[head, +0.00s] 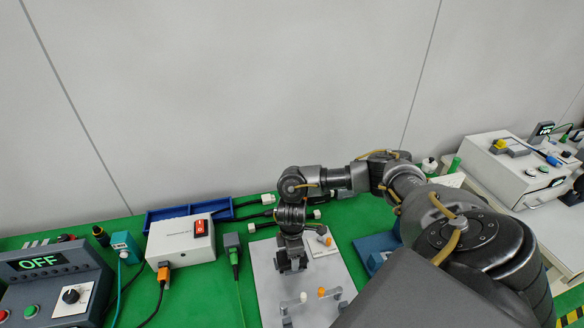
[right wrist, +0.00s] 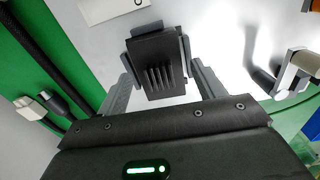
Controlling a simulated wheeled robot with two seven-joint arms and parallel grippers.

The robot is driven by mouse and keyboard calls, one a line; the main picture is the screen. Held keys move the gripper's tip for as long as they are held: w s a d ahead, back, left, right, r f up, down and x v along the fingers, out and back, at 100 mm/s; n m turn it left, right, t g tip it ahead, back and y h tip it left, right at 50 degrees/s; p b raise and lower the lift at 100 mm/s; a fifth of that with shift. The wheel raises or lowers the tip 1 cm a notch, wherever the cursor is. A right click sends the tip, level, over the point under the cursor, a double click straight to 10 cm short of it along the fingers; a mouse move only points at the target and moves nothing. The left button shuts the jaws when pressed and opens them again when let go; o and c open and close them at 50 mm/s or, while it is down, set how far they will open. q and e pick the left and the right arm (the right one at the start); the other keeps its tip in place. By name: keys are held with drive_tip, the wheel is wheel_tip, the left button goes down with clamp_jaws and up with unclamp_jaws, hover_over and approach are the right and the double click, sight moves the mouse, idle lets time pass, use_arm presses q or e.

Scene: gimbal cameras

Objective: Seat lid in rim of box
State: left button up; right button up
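My right gripper (head: 292,266) points down over a pale grey board (head: 267,296) on the green bench. In the right wrist view its two grey fingers (right wrist: 160,88) stand on either side of a dark slotted part (right wrist: 160,68), with raised dark edges at its far end and sides. This may be the lid, the box or both together; I cannot tell which. I cannot see whether the fingers press on it or only stand beside it. No separate lid or open box rim is clear in the head view, where the gripper hides that spot. My left gripper is not in view.
Upright handle-like pieces with white and orange ends (head: 328,293) stand on the board. A white box with a red switch (head: 181,242), a blue tray (head: 188,211) and a control panel reading OFF (head: 53,270) are to the left. Cables with plugs lie behind the gripper.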

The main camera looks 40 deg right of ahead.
drive_tip(key=shift+o, duration=0.7)
drive_tip(key=shift+r, duration=0.3)
wheel_tip(320, 180, up, 10)
drive_tip(key=p, duration=0.2)
idle(0.4)
